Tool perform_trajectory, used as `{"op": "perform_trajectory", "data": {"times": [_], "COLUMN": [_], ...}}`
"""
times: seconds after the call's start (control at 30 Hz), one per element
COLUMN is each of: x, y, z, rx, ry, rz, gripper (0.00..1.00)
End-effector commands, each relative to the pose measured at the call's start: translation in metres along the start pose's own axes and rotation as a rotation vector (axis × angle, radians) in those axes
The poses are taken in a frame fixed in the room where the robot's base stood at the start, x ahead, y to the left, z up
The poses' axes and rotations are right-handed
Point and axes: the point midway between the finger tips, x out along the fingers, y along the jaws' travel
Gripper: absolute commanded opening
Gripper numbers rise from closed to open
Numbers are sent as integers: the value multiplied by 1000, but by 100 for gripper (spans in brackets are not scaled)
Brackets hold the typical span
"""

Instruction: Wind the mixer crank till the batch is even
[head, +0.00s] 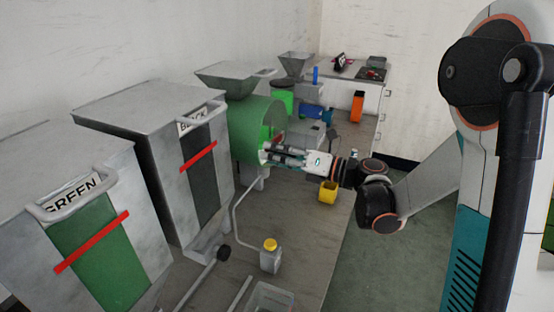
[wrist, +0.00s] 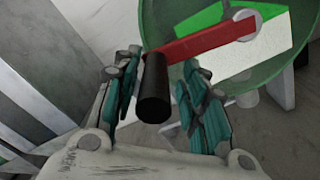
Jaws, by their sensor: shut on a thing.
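The mixer is a green drum (head: 245,130) on the bench, and its round face (wrist: 150,25) fills the top right of the wrist view. The face shows a bright green patch and a pale patch with a sharp border. The red crank arm (wrist: 200,47) runs from a grey hub (wrist: 243,25) leftwards and slightly down to a black handle (wrist: 153,95). My gripper (wrist: 160,98) has its two fingers on either side of this handle and is shut on it. In the head view my gripper (head: 268,154) is at the drum's front, hiding most of the crank.
Two grey cabinets stand to the left, one with a green panel (head: 105,265), one with a dark panel (head: 203,165). A yellow-capped bottle (head: 270,258), a clear bin (head: 268,298) and a yellow cup (head: 328,191) are on the bench. Hoppers (head: 232,75) stand behind. Open floor lies right.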

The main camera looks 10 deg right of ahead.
Motion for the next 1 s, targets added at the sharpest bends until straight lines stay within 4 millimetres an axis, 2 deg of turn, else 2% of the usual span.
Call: {"op": "perform_trajectory", "data": {"times": [0.03,0.5,0.67,1.0], "x": [0,-2,-1,-2], "y": [4,20,19,20], "z": [10,43,39,38], "rx": [-1,0,1,1], "ry": [-9,-11,-8,-6], "rz": [-1,-9,-7,-4], "gripper": [0,1,37,38]}}
